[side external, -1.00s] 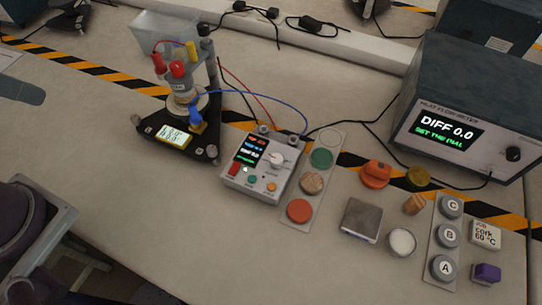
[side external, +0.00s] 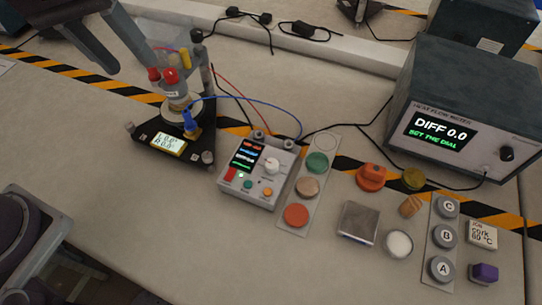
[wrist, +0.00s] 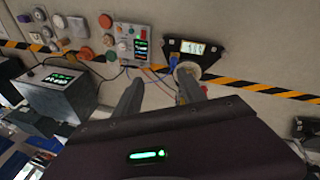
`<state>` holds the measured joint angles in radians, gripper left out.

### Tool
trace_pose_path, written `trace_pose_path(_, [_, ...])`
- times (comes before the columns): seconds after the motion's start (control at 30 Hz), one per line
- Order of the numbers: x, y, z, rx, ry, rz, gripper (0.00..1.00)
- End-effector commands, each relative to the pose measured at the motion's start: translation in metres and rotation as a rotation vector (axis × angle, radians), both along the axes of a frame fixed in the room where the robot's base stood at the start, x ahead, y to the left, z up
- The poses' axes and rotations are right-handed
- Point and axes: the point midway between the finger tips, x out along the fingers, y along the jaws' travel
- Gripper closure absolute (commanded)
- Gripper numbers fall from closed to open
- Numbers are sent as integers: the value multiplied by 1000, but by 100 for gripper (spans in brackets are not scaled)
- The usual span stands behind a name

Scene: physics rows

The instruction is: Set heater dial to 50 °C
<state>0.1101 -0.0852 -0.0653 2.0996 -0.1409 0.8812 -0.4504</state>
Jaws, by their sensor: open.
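The heater control box (side external: 237,189) sits mid-table, with a white round dial (side external: 271,166), a small lit screen (side external: 244,160) and coloured buttons. The dial's setting is too small to read. In the wrist view, the box (wrist: 125,33) is beyond my fingers. My gripper (side external: 113,68) is open and empty at the upper left, above the table, left of and apart from the dial. Its two fingers also show in the wrist view (wrist: 160,92). The meter (side external: 475,120) at the right shows "DIFF 0.0" and "SET THE DIAL".
A black three-cornered stand (side external: 150,150) with a stacked column and wires is left of the box. Right of the box are a strip of coloured discs (side external: 297,215), a grey block (side external: 358,222), a white cup (side external: 398,244), lettered pots (side external: 445,237) and a card (side external: 482,235) seemingly reading "cork".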

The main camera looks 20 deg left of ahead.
Motion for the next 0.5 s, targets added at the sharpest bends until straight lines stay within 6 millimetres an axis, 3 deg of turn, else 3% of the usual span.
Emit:
trace_pose_path(0.03, [25, -21, -19, -37, 79, 54, 52])
trace_pose_path(0.1, [54, -52, -49, -87, 184, 152, 52])
trace_pose_path(0.2, [84, -96, -103, -140, 333, 298, 52])
trace_pose_path(0.33, [100, -139, -167, -170, 487, 460, 52])
trace_pose_path(0.4, [102, -152, -190, -175, 538, 518, 52])
trace_pose_path(0.5, [102, -161, -208, -177, 574, 564, 52])
